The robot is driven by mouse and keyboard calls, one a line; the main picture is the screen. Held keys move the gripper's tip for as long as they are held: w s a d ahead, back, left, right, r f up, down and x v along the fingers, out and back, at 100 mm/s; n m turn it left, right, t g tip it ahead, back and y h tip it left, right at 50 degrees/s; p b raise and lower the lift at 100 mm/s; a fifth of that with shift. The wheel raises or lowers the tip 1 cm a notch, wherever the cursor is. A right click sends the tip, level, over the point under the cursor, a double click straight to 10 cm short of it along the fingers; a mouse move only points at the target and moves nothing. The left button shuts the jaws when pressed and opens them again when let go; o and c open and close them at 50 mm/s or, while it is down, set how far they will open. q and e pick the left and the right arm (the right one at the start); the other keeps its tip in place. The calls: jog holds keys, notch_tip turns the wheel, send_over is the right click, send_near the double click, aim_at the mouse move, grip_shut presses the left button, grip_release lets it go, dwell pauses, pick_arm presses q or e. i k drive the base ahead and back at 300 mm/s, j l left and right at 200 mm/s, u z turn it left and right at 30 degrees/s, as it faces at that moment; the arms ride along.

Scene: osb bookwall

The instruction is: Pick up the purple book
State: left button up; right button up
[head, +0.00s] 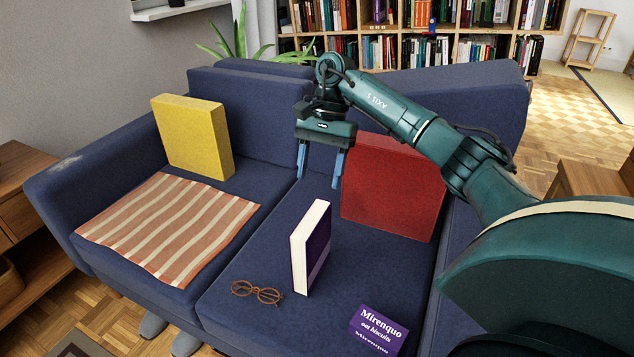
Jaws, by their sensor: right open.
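The purple book (318,249) stands upright on the right seat of the blue sofa (247,299). Its white page edges face left and its purple cover faces right. My right gripper (319,182) reaches in from the right and hangs above and behind the book, fingers pointing down. Its two blue fingers are apart with nothing between them. It does not appear to touch the book. My left gripper is not in view.
Brown glasses (257,292) lie left of the book. A purple biscuit box (378,330) is at the front right. A red cushion (393,190) stands behind the book. A yellow cushion (194,137) and a striped cloth (167,228) are on the left seat.

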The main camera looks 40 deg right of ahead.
aim_at(312, 248)
jog(key=k+j, duration=0.8)
jog(key=j, duration=0.1)
